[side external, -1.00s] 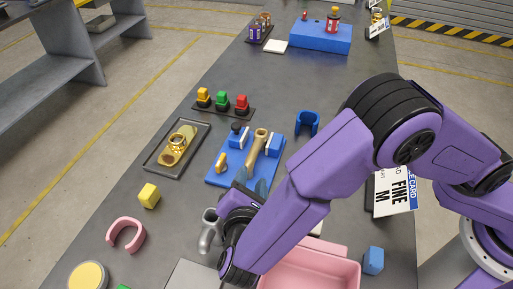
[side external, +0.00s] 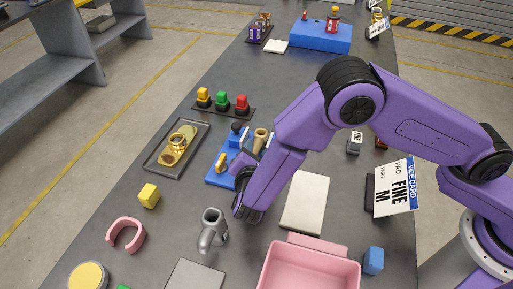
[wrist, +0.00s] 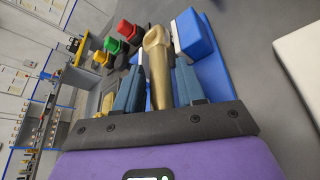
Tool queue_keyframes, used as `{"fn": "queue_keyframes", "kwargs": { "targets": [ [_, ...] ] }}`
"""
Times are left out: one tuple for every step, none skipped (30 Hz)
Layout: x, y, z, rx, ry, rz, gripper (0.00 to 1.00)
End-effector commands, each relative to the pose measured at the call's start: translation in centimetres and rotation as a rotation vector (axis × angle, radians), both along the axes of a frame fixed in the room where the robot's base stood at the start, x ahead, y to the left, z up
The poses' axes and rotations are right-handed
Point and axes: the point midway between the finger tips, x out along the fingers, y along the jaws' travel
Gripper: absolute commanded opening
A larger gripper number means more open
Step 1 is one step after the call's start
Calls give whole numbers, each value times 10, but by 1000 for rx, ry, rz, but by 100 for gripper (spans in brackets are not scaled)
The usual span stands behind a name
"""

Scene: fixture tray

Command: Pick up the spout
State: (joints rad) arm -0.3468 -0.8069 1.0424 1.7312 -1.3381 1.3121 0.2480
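The spout, a brass-coloured curved part (wrist: 157,62), lies in a blue fixture (wrist: 212,75). In the side view, the spout's flared end (side external: 260,137) shows above my gripper, and my arm hides much of the blue fixture (side external: 216,176). My gripper (wrist: 160,70) is open, with its two blue-grey fingers on either side of the spout in the wrist view. Narrow gaps seem to show between fingers and spout, but I cannot tell whether either finger touches it. In the side view, my gripper (side external: 256,158) is low over the fixture.
A grey pipe-like part (side external: 212,230) stands in front of the fixture. A dark tray (side external: 150,163) with a gold part is to the left. A white pad (side external: 305,202) and pink bin (side external: 311,272) are nearer right.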

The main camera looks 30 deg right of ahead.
Motion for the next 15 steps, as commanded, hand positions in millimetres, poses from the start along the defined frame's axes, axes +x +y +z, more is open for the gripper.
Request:
{"fn": "queue_keyframes", "kwargs": {
  "targets": [
    [3,-2,-1,0,0,-2,39],
    [4,-3,-2,0,0,0,39],
    [5,-3,-2,0,-1,1,39],
    [5,-3,-2,0,-1,1,39],
    [6,-3,-2,0,-1,1,39],
    [6,-3,-2,0,-1,1,39],
    [6,-3,-2,0,-1,1,39],
    [5,-3,-2,0,-1,1,39],
    [5,-3,-2,0,-1,1,39],
    [5,-3,-2,0,-1,1,32],
    [5,-3,-2,0,-1,1,23],
    [5,-3,-2,0,-1,1,10],
    [5,-3,-2,0,-1,1,0],
    [5,-3,-2,0,-1,1,0],
    [5,-3,-2,0,-1,1,0]
  ]
}}
